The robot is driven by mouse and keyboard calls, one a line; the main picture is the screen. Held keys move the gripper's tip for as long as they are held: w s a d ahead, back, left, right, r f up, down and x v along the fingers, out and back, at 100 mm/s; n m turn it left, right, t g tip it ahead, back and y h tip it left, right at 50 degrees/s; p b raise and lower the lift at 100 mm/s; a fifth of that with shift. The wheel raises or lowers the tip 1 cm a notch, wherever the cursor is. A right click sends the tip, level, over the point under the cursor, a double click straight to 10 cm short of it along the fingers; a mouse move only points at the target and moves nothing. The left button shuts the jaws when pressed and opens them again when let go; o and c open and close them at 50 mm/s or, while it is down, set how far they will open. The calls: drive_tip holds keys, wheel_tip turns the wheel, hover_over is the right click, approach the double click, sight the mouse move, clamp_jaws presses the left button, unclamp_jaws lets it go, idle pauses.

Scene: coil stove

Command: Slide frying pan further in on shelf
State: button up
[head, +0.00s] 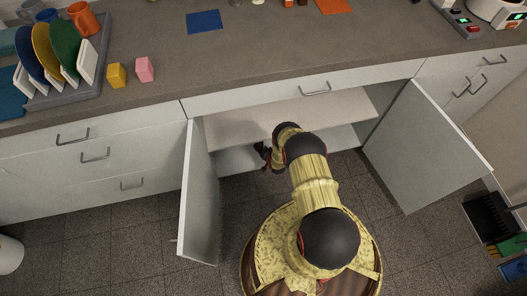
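The cabinet under the counter stands open, with a pale shelf (235,125) inside and a lower board (342,138) below it. I cannot make out a frying pan; my arm covers part of the cabinet opening. My gripper (262,152) is a small dark shape at the cabinet opening, left of my wrist and below the front edge of the shelf in the picture. Its fingers are too small and dark to tell whether they are open or shut, or whether they touch anything.
The left door (198,200) and right door (425,150) stand open on either side of my arm. A closed drawer (290,92) sits above the opening. A dish rack (75,85) and yellow (116,76) and pink (145,69) blocks stand on the counter.

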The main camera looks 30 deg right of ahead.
drive_tip(key=shift+w+f, duration=0.4)
drive_tip(key=shift+w, duration=0.1)
drive_tip(key=shift+c, duration=1.4)
drive_tip(key=c, duration=0.7)
clamp_jaws()
